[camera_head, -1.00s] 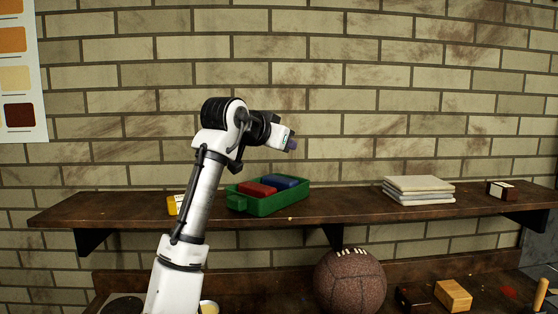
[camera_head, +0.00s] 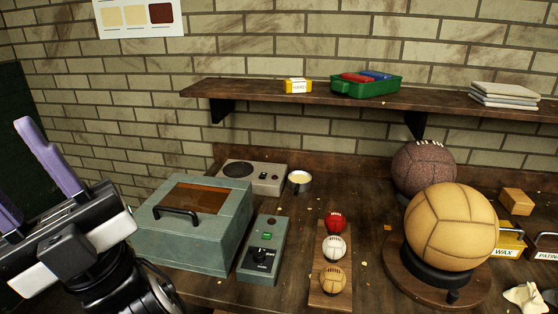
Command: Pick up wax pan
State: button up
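A yellow tray (camera_head: 510,243) at the right edge carries a label reading WAX. My gripper (camera_head: 14,158) is at the far left, its purple fingers spread apart with nothing between them. It is well left of the pan, with the teal box between them in the picture. One fingertip is cut off by the frame edge.
A teal lidded box (camera_head: 195,244), a control box (camera_head: 263,250) and a wooden rack of small balls (camera_head: 318,282) stand in front of the pan. The grey hot plate (camera_head: 235,176) is left of it. A tan ball (camera_head: 450,226) on a stand is right. A shelf (camera_head: 330,100) hangs above.

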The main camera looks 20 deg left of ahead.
aim_at(298, 180)
jog(key=j+u, duration=0.4)
jog(key=u, duration=0.15)
jog(key=i+j+u, duration=0.2)
jog(key=j+u, duration=0.2)
jog(key=i+j+u, duration=0.2)
jog(key=j+u, duration=0.15)
jog(key=i+j+u, duration=0.6)
jog(key=i, duration=0.3)
jog(key=i+z, duration=0.4)
jog(key=i+j+z, duration=0.4)
jog(key=i+z, duration=0.2)
jog(key=z, duration=0.25)
jog(key=i+j+z, duration=0.15)
jog(key=z, duration=0.3)
jog(key=i+j+z, duration=0.15)
jog(key=z, duration=0.3)
jog(key=i+j+z, duration=0.25)
jog(key=z, duration=0.2)
jog(key=i+j+z, duration=0.1)
jog(key=j+z, duration=0.2)
jog(key=z, duration=0.15)
jog(key=j+z, duration=0.3)
jog(key=z, duration=0.2)
jog(key=j+z, duration=0.45)
jog(key=k+j+z, duration=0.1)
jog(key=z, duration=0.15)
